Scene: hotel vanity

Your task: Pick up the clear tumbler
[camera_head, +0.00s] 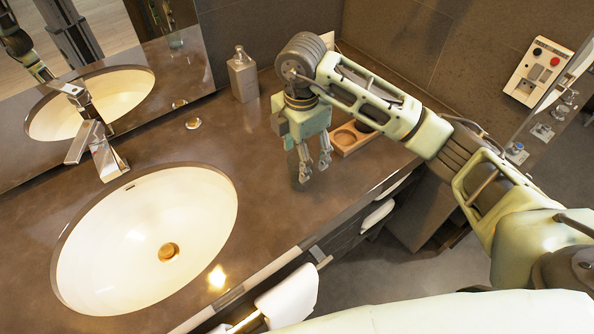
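My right gripper (315,172) comes in from the right and hangs over the counter, pointing down. Its two fingers are apart, with a visible gap between them. No clear tumbler stands out for certain; a see-through glass near the fingers would be hard to tell from the grey counter (240,215). A wooden tray (342,149) with round recesses sits just right of the fingers, partly hidden behind my arm. My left gripper does not show.
A white oval basin (120,250) with a tall chrome tap (103,155) takes up the left. A soap dispenser (242,75) stands by the mirror (110,60). White towels (290,297) hang along the front edge. Counter between basin and gripper looks clear.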

